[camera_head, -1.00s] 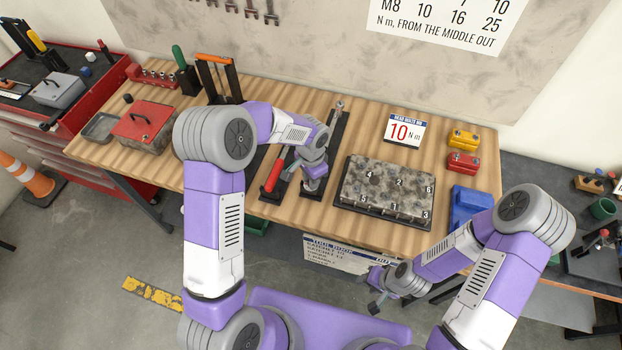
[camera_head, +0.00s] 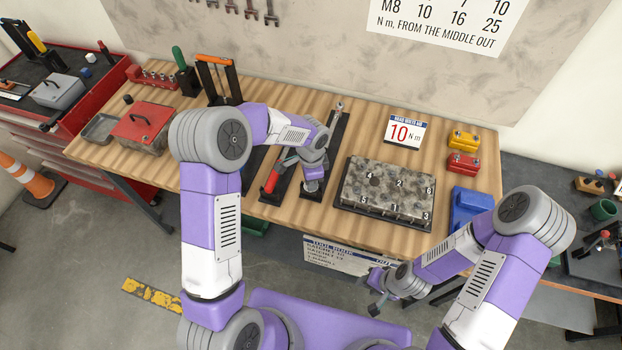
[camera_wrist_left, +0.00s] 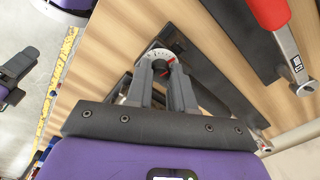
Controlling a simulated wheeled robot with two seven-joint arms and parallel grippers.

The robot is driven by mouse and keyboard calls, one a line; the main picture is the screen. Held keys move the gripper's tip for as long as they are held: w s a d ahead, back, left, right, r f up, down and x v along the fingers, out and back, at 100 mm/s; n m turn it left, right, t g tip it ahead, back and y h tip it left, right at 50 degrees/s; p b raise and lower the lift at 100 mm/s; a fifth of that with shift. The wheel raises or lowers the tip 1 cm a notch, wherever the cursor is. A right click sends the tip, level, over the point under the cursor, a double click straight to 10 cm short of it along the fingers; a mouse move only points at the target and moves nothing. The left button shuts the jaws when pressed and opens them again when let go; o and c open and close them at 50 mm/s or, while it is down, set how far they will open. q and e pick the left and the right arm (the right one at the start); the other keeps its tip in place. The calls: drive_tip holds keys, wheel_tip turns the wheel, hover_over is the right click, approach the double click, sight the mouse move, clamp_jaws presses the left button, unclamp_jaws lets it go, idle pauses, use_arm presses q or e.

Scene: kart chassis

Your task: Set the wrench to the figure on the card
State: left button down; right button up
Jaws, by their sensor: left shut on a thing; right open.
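The card (camera_head: 405,131) stands at the back of the bench and reads 10 N m. The wrench (camera_head: 338,113) lies in a long black holder, its silver far end showing beyond my left gripper. My left gripper (camera_head: 312,188) is over the near end of that holder. In the left wrist view its fingers are shut on a round white dial (camera_wrist_left: 161,54) with dark marks and a red line. The fingers hide part of the dial, and its figure is too small to read. My right gripper (camera_head: 369,293) is open and empty in front of the bench.
A red-handled tool (camera_head: 271,181) lies in a holder just left of the gripper. A grey block with numbered spots (camera_head: 385,188) sits to the right. Red (camera_head: 463,162), yellow (camera_head: 463,140) and blue (camera_head: 468,205) pieces are farther right. A red-topped box (camera_head: 144,121) is at left.

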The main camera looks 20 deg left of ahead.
use_arm(q)
drive_tip(key=c, duration=1)
unclamp_jaws()
drive_tip(key=shift+o, duration=0.2)
